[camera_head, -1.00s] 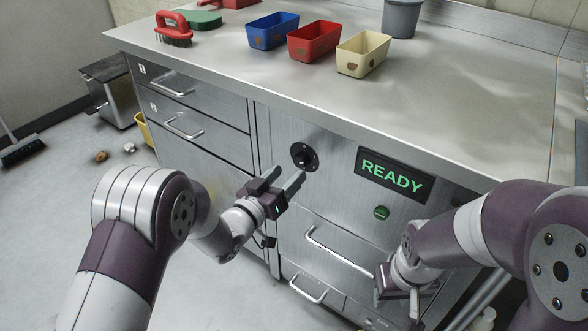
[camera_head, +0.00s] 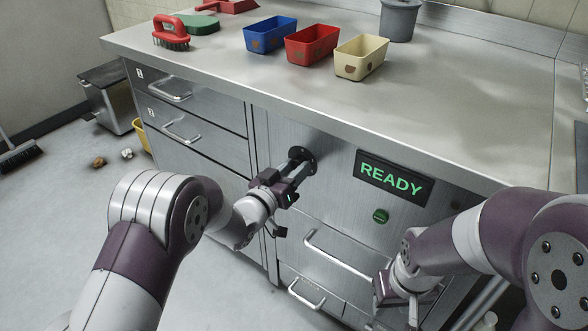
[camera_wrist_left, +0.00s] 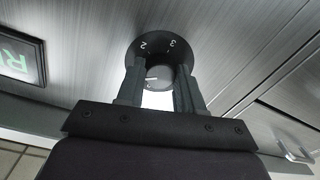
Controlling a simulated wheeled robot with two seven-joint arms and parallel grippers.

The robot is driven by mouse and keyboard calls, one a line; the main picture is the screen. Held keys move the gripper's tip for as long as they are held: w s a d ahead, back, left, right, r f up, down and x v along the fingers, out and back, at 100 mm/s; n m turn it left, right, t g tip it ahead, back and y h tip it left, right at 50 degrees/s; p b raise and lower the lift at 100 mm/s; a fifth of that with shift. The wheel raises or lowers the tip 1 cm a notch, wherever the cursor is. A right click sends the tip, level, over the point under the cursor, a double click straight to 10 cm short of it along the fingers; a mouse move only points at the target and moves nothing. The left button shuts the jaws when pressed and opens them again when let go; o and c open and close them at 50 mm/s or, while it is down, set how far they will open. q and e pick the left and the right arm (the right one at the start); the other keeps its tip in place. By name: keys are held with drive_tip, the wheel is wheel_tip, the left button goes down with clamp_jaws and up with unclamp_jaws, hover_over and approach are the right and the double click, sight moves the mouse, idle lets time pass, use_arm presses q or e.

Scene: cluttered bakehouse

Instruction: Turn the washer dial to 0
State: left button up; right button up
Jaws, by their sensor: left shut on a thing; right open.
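The washer dial (camera_head: 303,155) is a round black disc on the steel front, left of the READY display (camera_head: 393,178). In the left wrist view the dial (camera_wrist_left: 160,50) shows the marks 2 and 3 on its ring and a knob with a pale line in the middle; a 0 cannot be made out. My left gripper (camera_head: 299,163) is at the dial, its two fingers on either side of the knob, shut on it. The fingers also show in the left wrist view (camera_wrist_left: 158,85). My right gripper (camera_head: 398,292) is open and empty, low in front of the drawers.
A green button (camera_head: 380,216) sits below the display. Drawer handles (camera_head: 340,254) stick out below the dial. Blue (camera_head: 270,33), red (camera_head: 312,44) and cream (camera_head: 361,57) tins and a red brush (camera_head: 171,32) stand on the worktop.

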use_arm(q)
drive_tip(key=shift+r+n+p, duration=0.15)
drive_tip(key=shift+n+p, duration=0.8)
drive_tip(key=shift+n, duration=0.05)
drive_tip(key=n+p, duration=0.2)
drive_tip(key=n, duration=0.1)
drive_tip(key=shift+n+p, duration=0.3)
drive_tip(key=shift+p, duration=0.05)
drive_tip(key=n+p, duration=0.2)
drive_tip(key=n, duration=0.2)
drive_tip(key=shift+p, duration=0.35)
drive_tip(key=shift+n+g+p, duration=0.3)
drive_tip(key=shift+n+p, duration=0.25)
drive_tip(key=shift+n, duration=0.55)
drive_tip(key=o, duration=1)
drive_tip(key=shift+o, duration=0.2)
